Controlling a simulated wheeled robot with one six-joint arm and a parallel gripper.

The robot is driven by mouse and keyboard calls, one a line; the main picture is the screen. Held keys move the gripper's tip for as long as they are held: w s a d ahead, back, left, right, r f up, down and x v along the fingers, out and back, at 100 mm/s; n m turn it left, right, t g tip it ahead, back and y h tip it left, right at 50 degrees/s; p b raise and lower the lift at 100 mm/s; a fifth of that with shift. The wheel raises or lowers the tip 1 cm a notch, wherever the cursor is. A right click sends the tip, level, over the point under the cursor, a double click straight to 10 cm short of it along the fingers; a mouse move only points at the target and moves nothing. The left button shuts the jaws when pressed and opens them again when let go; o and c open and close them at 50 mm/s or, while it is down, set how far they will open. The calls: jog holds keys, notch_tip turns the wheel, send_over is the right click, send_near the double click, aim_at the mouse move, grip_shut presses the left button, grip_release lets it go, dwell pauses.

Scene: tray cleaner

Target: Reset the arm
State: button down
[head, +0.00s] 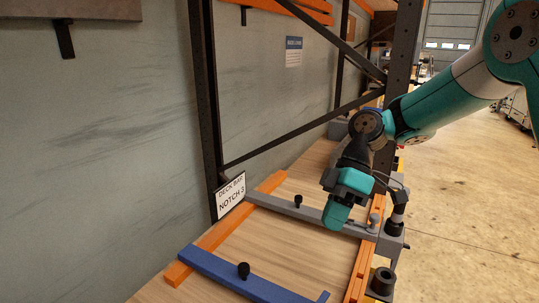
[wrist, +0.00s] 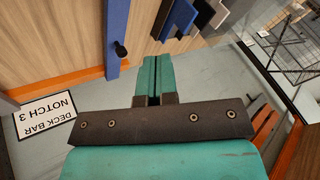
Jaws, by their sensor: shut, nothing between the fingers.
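My gripper (head: 337,218) hangs from the teal arm over the wooden deck at the right in the head view. Its teal fingers are shut with nothing between them, which also shows in the wrist view (wrist: 153,62). In the head view the fingers cover part of a grey bar (head: 275,203) with a black knob (head: 298,201). I cannot tell how high above it they are. A blue bar (head: 215,270) with a black knob (head: 243,271) lies nearer, apart from my gripper. The blue bar also shows in the wrist view (wrist: 116,30).
Orange rails (head: 213,238) run along the deck, with another at the right (head: 361,270). A sign reading "DECK BAR NOTCH 3" (head: 231,194) stands by the dark rack post (head: 204,110). Dark posts and braces surround the deck. Open floor (head: 470,190) lies to the right.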

jog(key=s+r+m+t, duration=0.2)
jog(key=s+m, duration=0.3)
jog(key=s, duration=0.5)
jog(key=s+r+m+t+h, duration=0.1)
jog(key=s+r+m+t, duration=0.2)
jog(key=s, duration=0.7)
jog(key=shift+a+r+m, duration=0.25)
jog(key=shift+a+m, duration=0.15)
jog(key=shift+m, duration=0.5)
